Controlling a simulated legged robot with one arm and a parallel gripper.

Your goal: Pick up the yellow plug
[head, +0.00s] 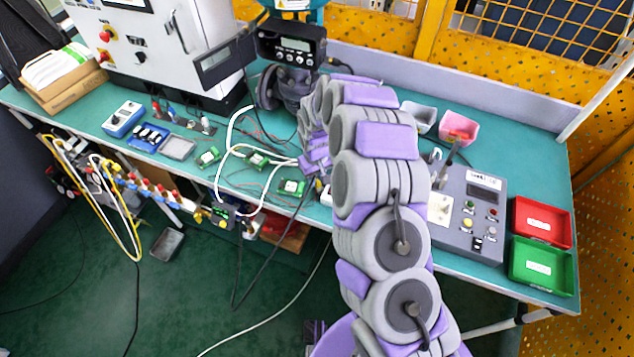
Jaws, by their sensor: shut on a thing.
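My arm reaches up from the bottom right over the green bench, in the head view. My gripper (317,170) is small and far off at the arm's end, low over the bench near the small green circuit boards. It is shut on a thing. A small yellow spot (319,185) shows at its tips and looks like the yellow plug. The plug's shape and how it sits in the jaws are too small and too hidden to tell.
A white control cabinet (150,45) stands at the back left. A valve positioner with a black display (292,45) stands behind my gripper. White cables and green boards (291,187) lie nearby. A grey control box (470,215) and red (542,220) and green trays (541,266) are at right.

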